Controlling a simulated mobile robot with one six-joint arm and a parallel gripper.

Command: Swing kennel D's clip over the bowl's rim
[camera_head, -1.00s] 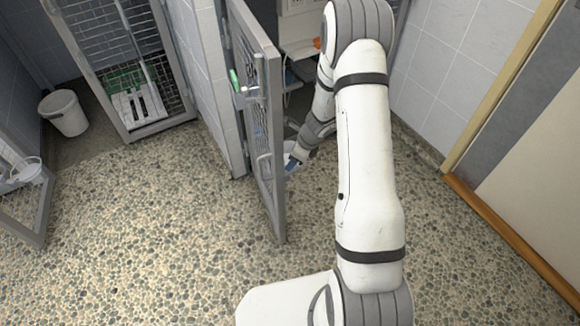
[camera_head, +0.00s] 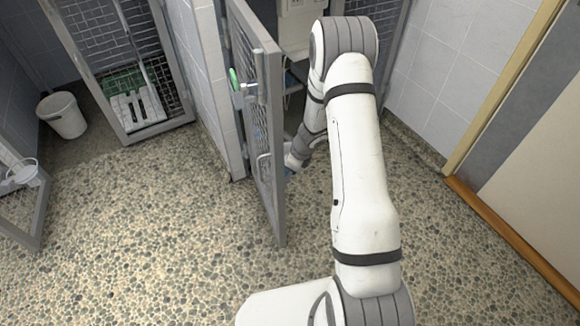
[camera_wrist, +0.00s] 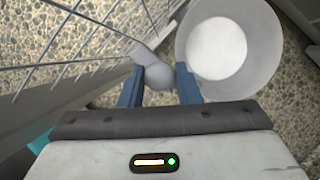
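My gripper (camera_wrist: 160,74) shows two blue fingers in the wrist view. They stand apart, one on each side of a rounded grey clip (camera_wrist: 155,74), and do not look closed on it. The clip sits beside the wire mesh of the open kennel door (camera_wrist: 70,60). The round pale bowl (camera_wrist: 262,72) is just right of the clip, its rim close to the right finger. I cannot tell whether clip and rim touch. In the head view my gripper is low behind the open kennel door (camera_head: 272,205), which hides part of it; the clip and bowl are not clear there.
A green-handled item (camera_head: 234,78) hangs high on the door. A tiled wall (camera_head: 200,90) stands to its left. A white bucket (camera_head: 62,116) stands far left, near another kennel gate. Pebbled floor (camera_head: 150,240) is clear in front; a tiled wall and wooden-framed door are right.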

